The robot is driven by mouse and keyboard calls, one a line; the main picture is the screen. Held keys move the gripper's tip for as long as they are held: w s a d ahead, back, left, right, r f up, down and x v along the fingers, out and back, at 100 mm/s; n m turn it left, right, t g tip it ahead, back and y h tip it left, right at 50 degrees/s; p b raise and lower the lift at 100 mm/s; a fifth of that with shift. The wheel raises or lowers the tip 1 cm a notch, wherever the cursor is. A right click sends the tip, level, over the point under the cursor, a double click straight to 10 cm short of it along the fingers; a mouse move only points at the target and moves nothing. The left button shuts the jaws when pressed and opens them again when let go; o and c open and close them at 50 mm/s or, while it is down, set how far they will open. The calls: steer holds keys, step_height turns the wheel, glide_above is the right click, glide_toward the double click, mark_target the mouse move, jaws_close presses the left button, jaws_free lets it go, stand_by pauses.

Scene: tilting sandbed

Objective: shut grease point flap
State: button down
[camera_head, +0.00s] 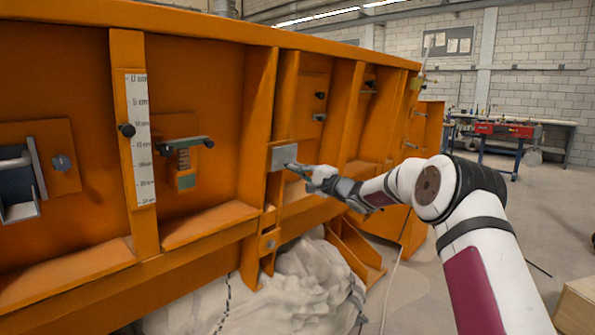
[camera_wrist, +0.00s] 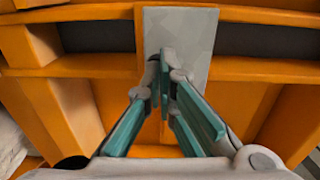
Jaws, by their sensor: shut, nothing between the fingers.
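A small grey rectangular plate (camera_head: 284,156), which looks like the grease point flap, sits on the orange side wall of the sandbed. In the wrist view the plate (camera_wrist: 190,35) fills the top middle, upright against the orange frame. I cannot tell whether it lies flush or stands slightly off. My gripper (camera_head: 291,166) is at the plate's lower right in the head view. In the wrist view my gripper (camera_wrist: 165,62) has its teal fingers shut and empty, with the tips overlapping the plate's lower left part. Whether they touch it is unclear. The fingers hide part of the plate.
Left along the wall are a white scale strip (camera_head: 140,138), a latch with a dark handle (camera_head: 185,143) and a grey open box (camera_head: 18,185). Orange ribs jut out around the plate. A pale sack-like heap (camera_head: 300,290) lies below. Floor to the right is mostly clear.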

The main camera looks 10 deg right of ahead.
steer(key=w+t+b, duration=0.1)
steer(key=b, duration=0.2)
steer(key=shift+a+f+y+b, duration=0.1)
steer(key=shift+a+y+b, duration=0.2)
steer(key=shift+b, duration=0.1)
steer(key=shift+r, duration=0.3)
